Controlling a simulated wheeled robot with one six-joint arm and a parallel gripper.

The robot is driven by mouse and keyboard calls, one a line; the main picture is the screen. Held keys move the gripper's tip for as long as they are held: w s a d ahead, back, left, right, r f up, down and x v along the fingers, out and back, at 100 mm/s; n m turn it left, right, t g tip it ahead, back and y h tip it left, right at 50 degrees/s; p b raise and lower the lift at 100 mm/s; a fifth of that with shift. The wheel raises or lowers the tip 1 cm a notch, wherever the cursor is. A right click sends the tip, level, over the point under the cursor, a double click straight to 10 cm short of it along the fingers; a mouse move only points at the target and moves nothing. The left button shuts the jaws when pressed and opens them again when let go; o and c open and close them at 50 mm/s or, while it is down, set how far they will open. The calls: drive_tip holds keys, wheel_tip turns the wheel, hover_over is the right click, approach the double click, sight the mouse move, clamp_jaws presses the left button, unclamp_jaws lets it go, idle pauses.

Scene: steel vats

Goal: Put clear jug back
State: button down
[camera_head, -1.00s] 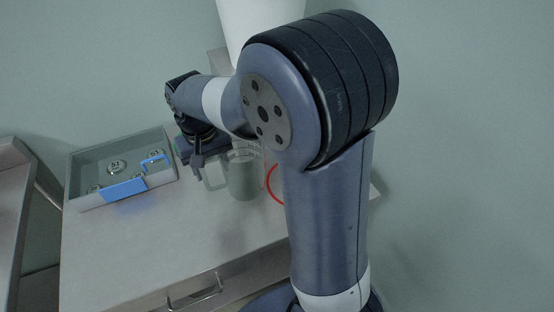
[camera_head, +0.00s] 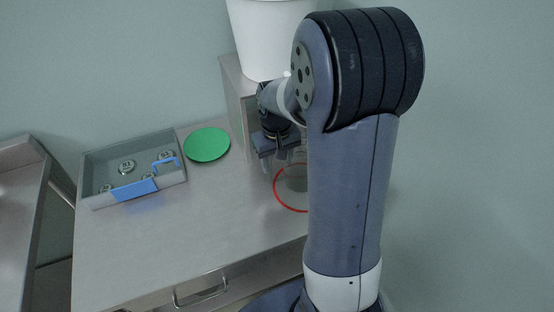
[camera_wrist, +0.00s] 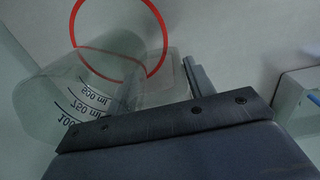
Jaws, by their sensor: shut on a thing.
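The clear jug (camera_wrist: 80,95) has black millilitre marks and fills the left of the wrist view. In the head view the jug (camera_head: 296,180) is partly hidden behind my arm. My gripper (camera_head: 272,165) is shut on it; the gripper also shows in the wrist view (camera_wrist: 163,85). A red ring (camera_head: 276,198) marks the bench top; in the wrist view the ring (camera_wrist: 164,40) is seen past and through the jug. The jug appears over the ring. I cannot tell whether its base touches the bench.
A green disc (camera_head: 207,145) lies on the steel bench (camera_head: 190,235). A grey tray (camera_head: 93,203) with several weights and a blue-handled piece stands at the left. A white bucket (camera_head: 268,40) stands on a steel box (camera_head: 238,95) behind. The bench's front middle is clear.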

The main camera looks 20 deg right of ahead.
drive_tip(key=shift+f, duration=0.25)
drive_tip(key=shift+f, duration=0.15)
drive_tip(key=c, duration=0.6)
unclamp_jaws()
wheel_tip(320, 180, up, 12)
drive_tip(key=shift+a+r, duration=0.1)
drive_tip(key=shift+r, duration=0.1)
